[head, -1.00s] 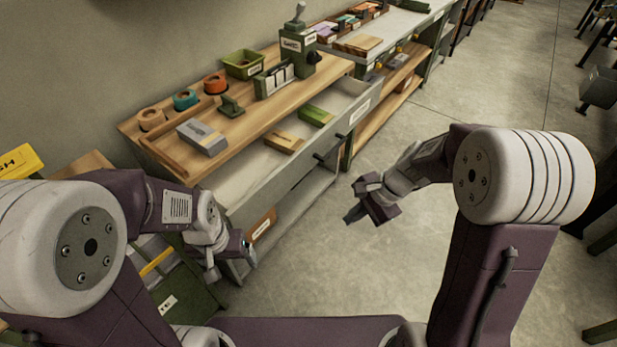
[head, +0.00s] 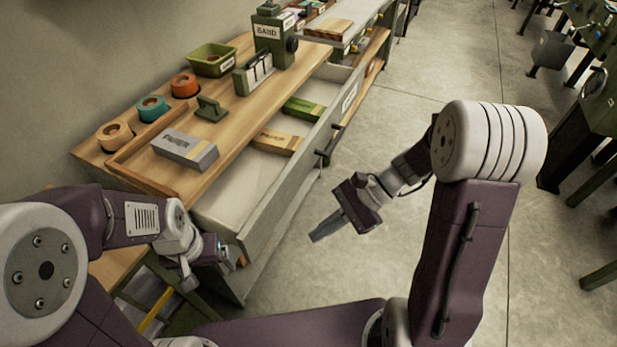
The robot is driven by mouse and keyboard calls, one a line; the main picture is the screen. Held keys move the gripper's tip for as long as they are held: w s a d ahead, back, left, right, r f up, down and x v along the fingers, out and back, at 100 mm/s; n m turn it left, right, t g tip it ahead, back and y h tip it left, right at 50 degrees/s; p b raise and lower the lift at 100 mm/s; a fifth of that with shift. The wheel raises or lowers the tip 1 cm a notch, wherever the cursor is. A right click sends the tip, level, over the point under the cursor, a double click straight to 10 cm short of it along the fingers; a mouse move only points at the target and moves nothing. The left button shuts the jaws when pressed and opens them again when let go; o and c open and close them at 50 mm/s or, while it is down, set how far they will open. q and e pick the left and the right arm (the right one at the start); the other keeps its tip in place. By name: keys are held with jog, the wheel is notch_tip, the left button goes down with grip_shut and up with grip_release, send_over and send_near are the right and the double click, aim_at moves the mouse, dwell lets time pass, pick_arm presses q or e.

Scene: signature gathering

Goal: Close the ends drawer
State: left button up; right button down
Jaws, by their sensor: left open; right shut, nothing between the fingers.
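The drawer (head: 262,222) under the wooden bench top stands pulled out, its inside showing. It has dark handles on its front and a white label (head: 350,97) near the far end. Inside lie a green block (head: 303,108) and a tan block (head: 276,142). My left gripper (head: 236,258) is open beside the near end of the drawer; I cannot tell whether it touches it. My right gripper (head: 328,228) is shut and empty, in the open space right of the drawer front, apart from it.
On the bench top (head: 225,130) are tape rolls (head: 152,108), a grey paper block (head: 184,151), a green bin (head: 211,60) and a green sander (head: 272,38). Another bench continues behind. Green machines stand at the right. The floor (head: 400,250) between is clear.

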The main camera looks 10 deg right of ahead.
jog(key=w+d+f+m+t+y+b, duration=0.25)
jog(key=w+m+t+y+b, duration=0.2)
jog(key=w, duration=0.35)
jog(key=m+t+b, duration=0.4)
jog(key=m+t, duration=0.3)
send_near(305, 168)
jog(key=shift+y, duration=0.35)
jog(key=b+x, duration=0.1)
jog(key=x, duration=0.1)
jog(key=b+x, duration=0.1)
jog(key=f+b+x, duration=0.1)
jog(key=b+x, duration=0.1)
jog(key=shift+w+a, duration=0.25)
jog(key=shift+a, duration=0.05)
jog(key=shift+w+a, duration=0.3)
jog(key=shift+a, duration=0.1)
pick_arm(q)
notch_tip(305, 168, down, 14)
jog(key=shift+w+a, duration=0.15)
pick_arm(e)
jog(key=shift+w+a+r, duration=0.1)
jog(key=shift+a, duration=0.05)
